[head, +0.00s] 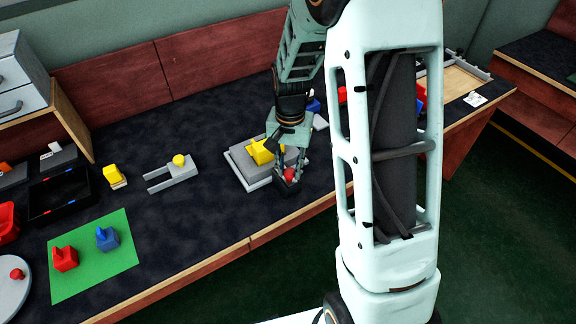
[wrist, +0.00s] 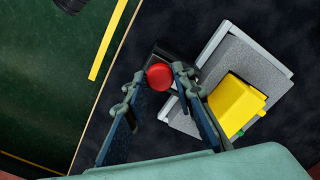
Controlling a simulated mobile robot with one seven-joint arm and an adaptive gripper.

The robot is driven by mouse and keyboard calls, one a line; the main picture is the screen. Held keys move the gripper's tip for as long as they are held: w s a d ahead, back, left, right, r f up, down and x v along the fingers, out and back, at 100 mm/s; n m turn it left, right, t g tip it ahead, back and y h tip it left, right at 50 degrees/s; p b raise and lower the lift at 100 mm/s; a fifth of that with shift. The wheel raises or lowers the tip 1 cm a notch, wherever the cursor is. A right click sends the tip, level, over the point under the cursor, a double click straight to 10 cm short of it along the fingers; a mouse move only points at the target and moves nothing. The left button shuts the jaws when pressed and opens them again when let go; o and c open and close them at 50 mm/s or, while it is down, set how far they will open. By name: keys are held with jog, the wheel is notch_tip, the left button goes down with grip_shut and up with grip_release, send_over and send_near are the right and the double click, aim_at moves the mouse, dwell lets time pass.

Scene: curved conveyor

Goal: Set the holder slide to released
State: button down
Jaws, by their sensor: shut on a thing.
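The holder (head: 240,168) is a grey tray with a light rim, with a yellow block (head: 261,152) in it; it also shows in the wrist view (wrist: 228,57). At its near side is a small dark base (head: 285,187) with a red round knob (head: 289,174), apparently the slide. In the wrist view the red knob (wrist: 159,77) lies between the fingertips. My gripper (head: 290,171) points down, shut on the red knob and partly hiding the dark base (wrist: 155,57). I cannot tell which position the slide is in.
A grey forked fixture with a yellow knob (head: 171,175) lies left of the holder. Further left are a yellow block (head: 114,176), a black tray (head: 60,195) and a green mat (head: 92,275) with red and blue blocks. The table's front edge (head: 250,243) is close to the holder.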

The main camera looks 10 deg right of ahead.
aim_at(290, 172)
jog(key=c, duration=1.6)
grip_release()
jog(key=shift+s+d, duration=0.1)
jog(key=shift+s, duration=0.15)
notch_tip(290, 172, up, 12)
jog(key=shift+w, duration=0.1)
